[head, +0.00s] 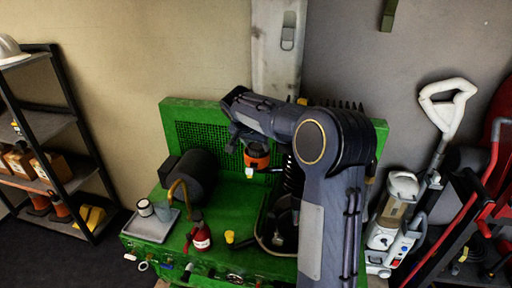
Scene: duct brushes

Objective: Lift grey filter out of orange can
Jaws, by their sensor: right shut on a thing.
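The orange can (257,157) is small in the head view, near the middle of the green bench, with a dark band and a pale patch low on its front. My right arm comes in from the right and reaches across to it. My right gripper (244,140) points down just above and at the can's top. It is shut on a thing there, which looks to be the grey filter. The filter is mostly hidden by the fingers, and I cannot tell how far it sits inside the can. My left gripper is out of view.
The green bench (150,253) has a perforated back panel. On it are a black cylinder (193,178), a grey tray (139,227) with cups, a red bottle (201,238) and a yellow-topped item (230,238). A shelf stands left; a white vacuum (390,220) stands right.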

